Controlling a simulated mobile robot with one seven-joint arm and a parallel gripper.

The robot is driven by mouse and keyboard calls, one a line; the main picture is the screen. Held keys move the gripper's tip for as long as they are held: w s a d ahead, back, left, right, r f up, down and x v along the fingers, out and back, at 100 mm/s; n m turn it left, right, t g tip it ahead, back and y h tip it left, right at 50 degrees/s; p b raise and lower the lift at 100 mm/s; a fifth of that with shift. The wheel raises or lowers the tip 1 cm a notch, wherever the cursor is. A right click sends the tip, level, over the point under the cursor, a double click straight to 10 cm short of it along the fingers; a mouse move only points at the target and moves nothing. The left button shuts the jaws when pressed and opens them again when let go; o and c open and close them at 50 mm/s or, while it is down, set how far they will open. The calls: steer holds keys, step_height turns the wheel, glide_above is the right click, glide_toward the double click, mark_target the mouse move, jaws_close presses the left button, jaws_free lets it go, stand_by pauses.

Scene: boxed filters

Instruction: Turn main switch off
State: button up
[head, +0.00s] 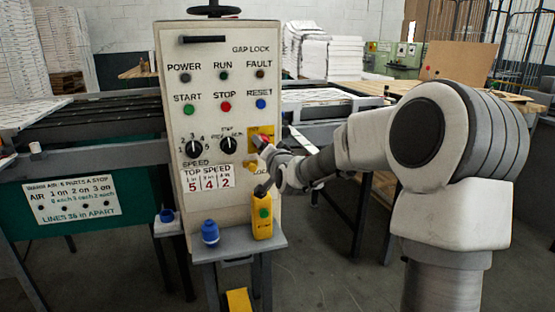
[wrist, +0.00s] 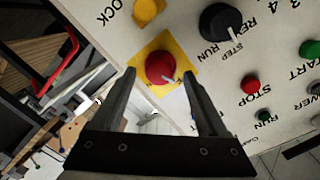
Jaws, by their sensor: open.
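The main switch is a red round knob (wrist: 160,67) on a square yellow plate (wrist: 182,48), with a white mark pointing to the lower right in the wrist view. In the head view its yellow plate (head: 262,131) is on the right of the control panel (head: 230,60), and my gripper hides most of the knob. My gripper (wrist: 160,76) is open. Its fingertips are on either side of the red knob in the wrist view; I cannot tell whether they touch it. My gripper also shows in the head view (head: 262,145) close to the panel face.
A black speed selector (head: 228,145) is left of the switch. A yellow lock knob (wrist: 148,12) is close by. Start, stop (head: 225,107) and reset buttons are above. A yellow pendant (head: 262,217) and blue bottle (head: 210,232) stand on the shelf (head: 238,250) below.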

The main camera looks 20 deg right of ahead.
steer(key=s+r+p, duration=0.1)
steer(key=s+p, duration=0.2)
steer(key=s, duration=1.2)
steer(key=shift+s+r+p, duration=0.15)
steer(key=shift+s+p, duration=0.15)
steer(key=shift+s, duration=0.05)
steer(key=shift+a, duration=0.1)
